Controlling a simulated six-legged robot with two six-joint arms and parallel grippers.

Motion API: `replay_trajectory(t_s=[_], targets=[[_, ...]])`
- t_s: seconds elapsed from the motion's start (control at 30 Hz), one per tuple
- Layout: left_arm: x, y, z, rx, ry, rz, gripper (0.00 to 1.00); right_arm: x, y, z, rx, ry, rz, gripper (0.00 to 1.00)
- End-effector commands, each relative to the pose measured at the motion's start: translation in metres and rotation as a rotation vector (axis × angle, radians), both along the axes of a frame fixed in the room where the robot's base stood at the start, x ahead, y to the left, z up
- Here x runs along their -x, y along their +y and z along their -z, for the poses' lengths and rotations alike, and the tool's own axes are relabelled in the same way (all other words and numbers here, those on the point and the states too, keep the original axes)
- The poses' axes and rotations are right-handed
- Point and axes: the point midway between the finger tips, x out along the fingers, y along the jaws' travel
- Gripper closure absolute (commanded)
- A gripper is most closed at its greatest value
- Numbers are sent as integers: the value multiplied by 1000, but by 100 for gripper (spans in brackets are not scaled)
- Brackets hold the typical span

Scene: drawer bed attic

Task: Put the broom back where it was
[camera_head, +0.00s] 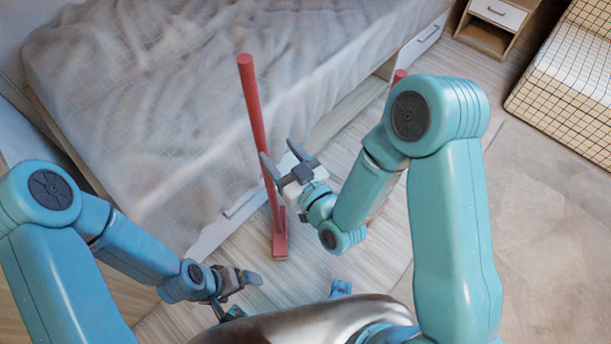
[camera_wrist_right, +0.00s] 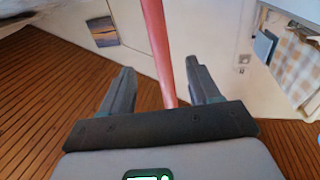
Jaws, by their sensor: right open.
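The red broom (camera_head: 257,113) stands almost upright on the floor beside the bed, its foot (camera_head: 280,244) on the planks. My right gripper (camera_head: 281,158) is open at the middle of the handle, pointing toward it. In the right wrist view the red handle (camera_wrist_right: 158,45) runs between the two spread fingers of my right gripper (camera_wrist_right: 160,82), with gaps on both sides. My left gripper (camera_head: 246,295) is low at the left, apart from the broom, with its fingers spread and nothing seen between them.
The bed (camera_head: 180,90) with a rumpled grey cover lies behind the broom. Another red object (camera_head: 400,75) is mostly hidden behind my right arm. A small nightstand (camera_head: 497,22) and a checked piece of furniture (camera_head: 570,70) stand at the upper right. Floor at the right is clear.

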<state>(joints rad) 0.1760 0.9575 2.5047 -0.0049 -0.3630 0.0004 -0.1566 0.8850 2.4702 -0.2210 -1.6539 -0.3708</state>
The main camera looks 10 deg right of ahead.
Motion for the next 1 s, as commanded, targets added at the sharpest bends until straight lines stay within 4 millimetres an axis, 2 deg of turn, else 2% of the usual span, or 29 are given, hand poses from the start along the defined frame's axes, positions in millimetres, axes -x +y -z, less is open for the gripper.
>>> replay_trajectory(t_s=[0.07, 0.13, 0.17, 0.27, 0.3, 0.37, 0.4, 0.5, 0.6, 0.7, 0.8, 1.0], targets=[[0, 0, 0, 0, 0, 0, 0, 0, -1, 4, 2, 15, 1, 38], [0, 0, 0, 0, 0, 0, 0, 1, -6, 21, 12, 93, 4, 38], [0, 0, 0, 0, 0, 0, 0, 2, -9, 35, 16, 152, 7, 38], [0, 0, 0, 0, 0, 0, 0, 19, -28, 98, 27, 447, 26, 38], [0, 0, 0, 0, 0, 0, 0, 33, -37, 126, 25, 592, 40, 38], [0, 0, 0, 0, 0, 0, 0, 60, -50, 163, 13, 808, 65, 38], [0, 0, 0, 0, 0, 0, 0, 81, -57, 183, 0, 947, 83, 38], [0, 0, 0, 0, 0, 0, 0, 133, -70, 217, -40, 1252, 126, 38], [0, 0, 0, 0, 0, 0, 0, 173, -76, 231, -75, 1462, 157, 38], [0, 0, 0, 0, 0, 0, 0, 194, -78, 235, -95, 1573, 174, 38], [0, 0, 0, 0, 0, 0, 0, 200, -78, 236, -100, 1603, 177, 38], [0, 0, -1, 0, 0, 0, 0, 200, -78, 235, -98, 1600, 176, 38]])
